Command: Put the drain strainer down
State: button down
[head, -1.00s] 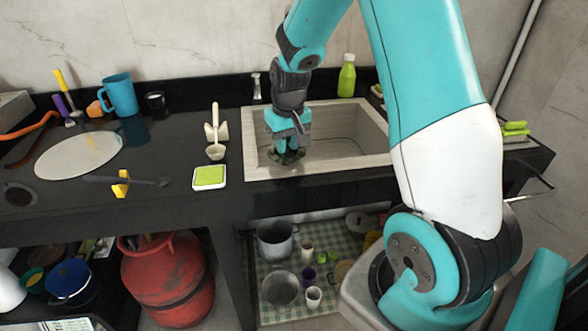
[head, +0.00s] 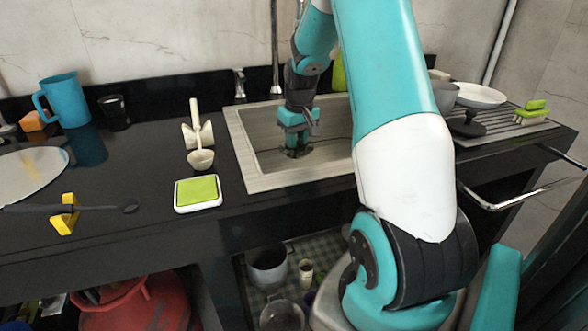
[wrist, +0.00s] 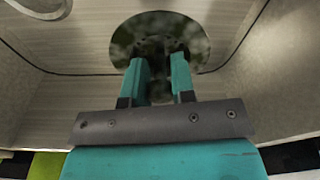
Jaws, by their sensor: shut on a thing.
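The drain strainer (wrist: 126,38) is a dark, mottled round disc in the wrist view. My gripper (wrist: 161,52) is shut on its middle. The fingertips hide part of the disc's centre. In the head view my gripper (head: 297,138) points down inside the left part of the sink basin (head: 245,150), with the dark strainer (head: 292,153) small beneath it. The strainer is low, near the basin floor; I cannot tell whether it touches the floor.
The basin walls surround my gripper. A drying rack with a green brush (head: 530,112) is right. A blue mug (head: 63,100) stands far left.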

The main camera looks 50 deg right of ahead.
aim_at(299, 149)
jog(key=f, duration=0.3)
jog(key=shift+s+d+f, duration=0.2)
jog(key=shift+d+f, duration=0.05)
jog(key=shift+d, duration=0.05)
jog(key=shift+f+b, duration=0.4)
jog(key=shift+f, duration=1.3)
jog(key=shift+f, duration=0.1)
jog(key=c, duration=1)
grip_release()
jog(key=shift+o, duration=0.2)
